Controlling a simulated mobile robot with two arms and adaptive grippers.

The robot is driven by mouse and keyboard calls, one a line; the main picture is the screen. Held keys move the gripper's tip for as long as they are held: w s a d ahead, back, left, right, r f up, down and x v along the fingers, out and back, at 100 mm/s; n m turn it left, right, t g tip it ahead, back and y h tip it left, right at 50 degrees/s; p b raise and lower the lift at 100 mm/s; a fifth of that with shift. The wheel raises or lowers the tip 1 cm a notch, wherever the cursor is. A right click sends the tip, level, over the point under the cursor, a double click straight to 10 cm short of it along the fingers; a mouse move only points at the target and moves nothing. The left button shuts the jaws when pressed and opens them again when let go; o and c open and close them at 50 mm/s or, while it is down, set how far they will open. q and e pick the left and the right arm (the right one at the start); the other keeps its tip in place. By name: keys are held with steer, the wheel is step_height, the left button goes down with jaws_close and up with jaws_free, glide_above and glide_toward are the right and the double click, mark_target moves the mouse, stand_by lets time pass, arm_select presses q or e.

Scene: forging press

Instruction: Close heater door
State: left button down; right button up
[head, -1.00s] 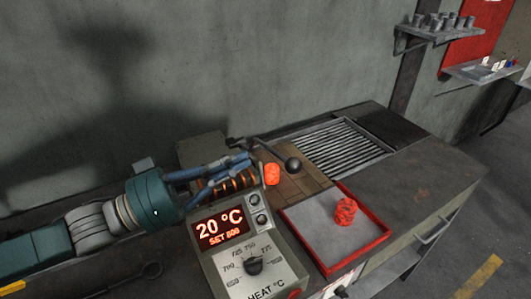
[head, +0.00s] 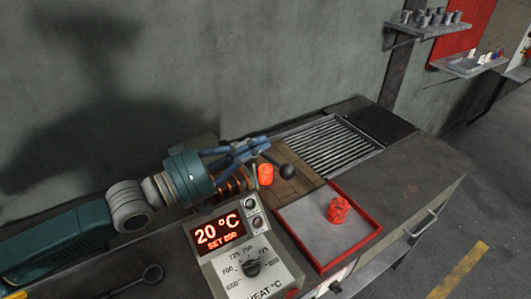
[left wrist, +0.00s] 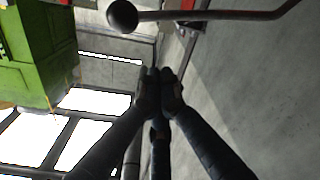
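The heater is a coil with orange-glowing turns (head: 232,187), partly hidden behind my left gripper and the control box. A glowing orange piece (head: 265,175) shows at its right end. A dark ball knob (head: 285,172) on a thin rod stands just right of it; the knob and its bent rod also show in the left wrist view (left wrist: 122,15). I cannot make out a separate door panel. My left gripper (head: 266,144) is above the coil, its fingertips just up and left of the knob. Its fingers come together, empty, in the left wrist view (left wrist: 160,74). My right gripper is not in view.
The control box (head: 245,250) with a 20 °C display stands in front of the coil. A red-rimmed tray (head: 352,248) holds another orange piece (head: 339,210). A slatted grate (head: 330,145) lies behind. The bench top at right (head: 415,185) is clear.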

arm_select(q)
steer(key=d+f, duration=0.1)
steer(key=s+d+f+p, duration=0.1)
steer(key=shift+s+d+f, duration=0.1)
steer(key=shift+s+f, duration=0.2)
steer(key=shift+f, duration=0.1)
steer(key=shift+m, duration=0.6)
steer(key=f, duration=0.1)
steer(key=s+d+f+b, duration=0.1)
steer(key=f, duration=0.1)
steer(key=s+f+b, duration=0.1)
steer(key=f, duration=0.1)
steer(key=shift+d, duration=0.25)
steer(key=shift+w, duration=0.1)
